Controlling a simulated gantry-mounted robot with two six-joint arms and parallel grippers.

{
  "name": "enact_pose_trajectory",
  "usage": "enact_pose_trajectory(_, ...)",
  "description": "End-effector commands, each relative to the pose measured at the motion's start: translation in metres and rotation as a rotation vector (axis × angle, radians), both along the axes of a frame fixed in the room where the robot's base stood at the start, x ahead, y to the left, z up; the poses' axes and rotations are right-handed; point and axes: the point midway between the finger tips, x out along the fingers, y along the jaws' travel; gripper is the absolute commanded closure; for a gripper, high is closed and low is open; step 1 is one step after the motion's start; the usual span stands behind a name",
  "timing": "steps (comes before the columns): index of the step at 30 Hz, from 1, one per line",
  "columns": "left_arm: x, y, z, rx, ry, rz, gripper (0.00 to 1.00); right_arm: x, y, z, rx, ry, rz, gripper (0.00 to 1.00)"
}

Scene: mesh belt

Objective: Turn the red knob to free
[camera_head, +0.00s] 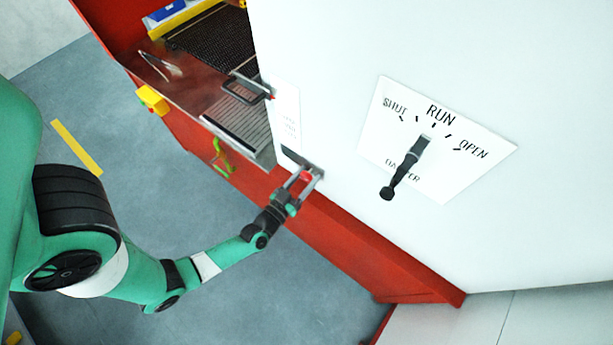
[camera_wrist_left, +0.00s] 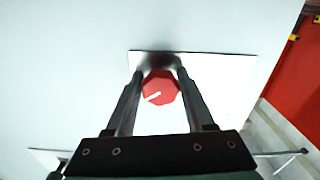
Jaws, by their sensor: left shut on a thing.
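The red knob (camera_wrist_left: 160,88) is octagonal with a white pointer mark, and sits on a white plate (camera_wrist_left: 222,72) on the cabinet wall. In the left wrist view the pointer slants toward the lower left. My left gripper (camera_wrist_left: 159,75) has one finger on each side of the knob and is shut on it. In the head view the knob (camera_head: 305,176) is a small red spot between the fingers of my left gripper (camera_head: 308,172). Any lettering on the knob's plate cannot be read. My right gripper is in neither view.
A black lever (camera_head: 405,168) on a plate marked SHUT, RUN and OPEN is on the white cabinet face (camera_head: 330,60) to the right. A mesh belt (camera_head: 215,45), a yellow block (camera_head: 152,99) and a green handle (camera_head: 221,157) are at the red frame, upper left.

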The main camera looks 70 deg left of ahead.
Motion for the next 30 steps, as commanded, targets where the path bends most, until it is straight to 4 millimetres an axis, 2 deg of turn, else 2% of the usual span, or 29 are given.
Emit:
enact_pose_trajectory(21,0.001,-0.002,0.0,-0.562,-0.371,-0.001,1.0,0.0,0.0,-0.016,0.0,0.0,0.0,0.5)
enact_pose_trajectory(30,0.001,-0.002,0.001,-0.744,-0.491,-0.001,1.0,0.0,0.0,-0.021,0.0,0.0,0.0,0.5)
